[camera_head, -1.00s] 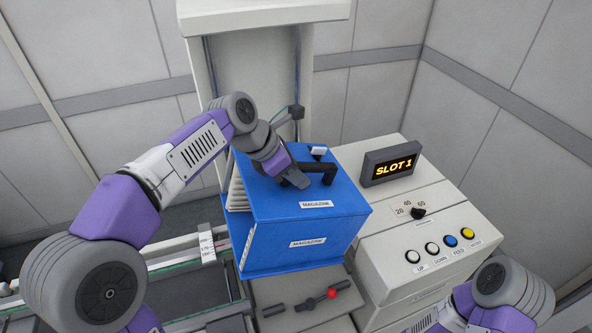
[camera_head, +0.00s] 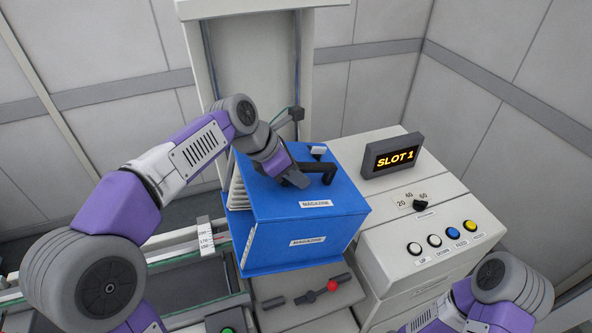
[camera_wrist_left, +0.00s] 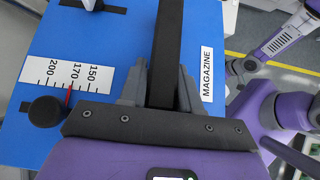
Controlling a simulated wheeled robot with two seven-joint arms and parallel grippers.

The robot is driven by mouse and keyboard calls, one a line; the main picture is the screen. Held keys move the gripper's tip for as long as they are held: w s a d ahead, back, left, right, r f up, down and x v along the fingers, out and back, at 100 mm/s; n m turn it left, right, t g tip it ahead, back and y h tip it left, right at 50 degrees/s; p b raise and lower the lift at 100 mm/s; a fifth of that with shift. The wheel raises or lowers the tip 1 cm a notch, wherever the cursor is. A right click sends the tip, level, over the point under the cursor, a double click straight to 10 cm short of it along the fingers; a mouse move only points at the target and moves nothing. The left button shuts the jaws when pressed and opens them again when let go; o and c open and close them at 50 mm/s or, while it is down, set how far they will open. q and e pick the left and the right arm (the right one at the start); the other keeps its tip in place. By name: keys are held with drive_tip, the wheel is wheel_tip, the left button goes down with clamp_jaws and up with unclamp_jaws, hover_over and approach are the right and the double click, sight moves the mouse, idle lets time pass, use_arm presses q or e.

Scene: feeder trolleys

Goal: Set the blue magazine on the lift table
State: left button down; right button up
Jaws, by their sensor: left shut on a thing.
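The blue magazine (camera_head: 300,230) is a boxy case with white labels, an open ribbed left side and a black top handle (camera_head: 328,174). My left gripper (camera_head: 293,178) is shut on that handle from above. The left wrist view shows the gripper fingers (camera_wrist_left: 160,92) on both sides of the dark handle bar (camera_wrist_left: 167,45), above the blue top (camera_wrist_left: 100,60). The magazine hangs upright in front of a pale upright frame (camera_head: 320,90). The lift table's surface is hidden or not clear, and I cannot tell the gap beneath the magazine. My right gripper is out of view.
Right of the magazine stands a pale console (camera_head: 410,235) with a SLOT 1 display (camera_head: 393,156), dial and several buttons. Below the magazine is a plate with a red-knobbed lever (camera_head: 332,286). A railed conveyor (camera_head: 185,270) lies at left. My right arm (camera_head: 495,285) is lower right.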

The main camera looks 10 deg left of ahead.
use_arm(q)
wheel_tip(320, 180, down, 12)
drive_tip(key=b, duration=0.6)
drive_tip(key=shift+s+a+r+b, duration=0.15)
drive_tip(key=shift+s+b, duration=0.2)
idle(2.3)
drive_tip(key=shift+s+a+t+h+b, duration=0.2)
drive_tip(key=shift+a+h+b, duration=0.25)
drive_tip(key=shift+b, duration=0.35)
drive_tip(key=shift+s+a+t+h+b, duration=0.1)
drive_tip(key=shift+s+a+h+b, duration=0.15)
drive_tip(key=shift+a+b, duration=0.4)
drive_tip(key=shift+a+r+t+h+b, duration=0.15)
drive_tip(key=shift+r+t+h+b, duration=0.15)
drive_tip(key=shift+b, duration=0.3)
drive_tip(key=shift+s+a+r, duration=0.1)
drive_tip(key=shift+r, duration=0.05)
idle(0.4)
drive_tip(key=shift+s+a+t+h+b, duration=0.2)
drive_tip(key=shift+a+t+h+b, duration=0.15)
drive_tip(key=shift+b, duration=0.45)
idle(0.3)
